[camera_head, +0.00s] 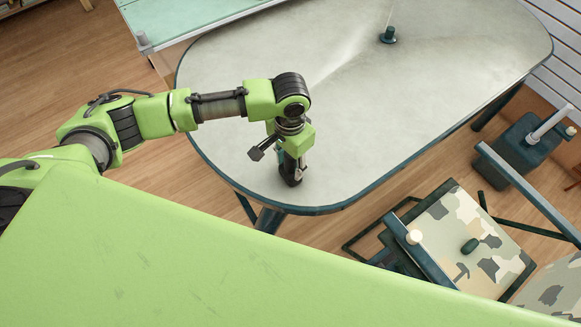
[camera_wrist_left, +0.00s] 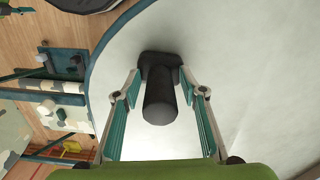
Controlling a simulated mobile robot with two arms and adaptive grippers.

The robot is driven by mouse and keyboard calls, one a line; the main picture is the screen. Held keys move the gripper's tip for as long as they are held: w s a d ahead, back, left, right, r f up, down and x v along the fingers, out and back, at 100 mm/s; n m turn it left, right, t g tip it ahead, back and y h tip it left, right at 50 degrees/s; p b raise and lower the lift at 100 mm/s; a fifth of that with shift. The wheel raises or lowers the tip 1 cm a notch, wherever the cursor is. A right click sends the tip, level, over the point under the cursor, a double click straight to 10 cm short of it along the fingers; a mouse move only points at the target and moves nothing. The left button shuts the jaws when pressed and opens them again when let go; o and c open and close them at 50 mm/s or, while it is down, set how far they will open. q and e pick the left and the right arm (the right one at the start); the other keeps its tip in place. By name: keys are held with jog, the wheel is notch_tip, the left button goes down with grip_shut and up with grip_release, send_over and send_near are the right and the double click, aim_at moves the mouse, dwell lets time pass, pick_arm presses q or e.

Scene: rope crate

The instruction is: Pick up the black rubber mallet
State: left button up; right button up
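The black rubber mallet (camera_wrist_left: 160,98) shows in the left wrist view, with its dark head (camera_wrist_left: 158,60) toward the pale table and its thick handle pointing up toward the camera. My left gripper (camera_wrist_left: 161,92) is open, with one finger on each side of the handle. A gap shows between the handle and both fingers. In the head view my left gripper (camera_head: 291,168) points down over the near edge of the grey table (camera_head: 400,110). There the dark shape at its tips is hard to tell apart from the mallet. My right gripper is not in view.
A small dark base with a thin rod (camera_head: 388,36) stands at the table's far side. Camouflage-patterned seating (camera_head: 455,235) on dark frames is at the lower right, off the table. Most of the tabletop is clear.

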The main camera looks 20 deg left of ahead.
pick_arm(q)
grip_shut()
jog(key=shift+r, duration=0.15)
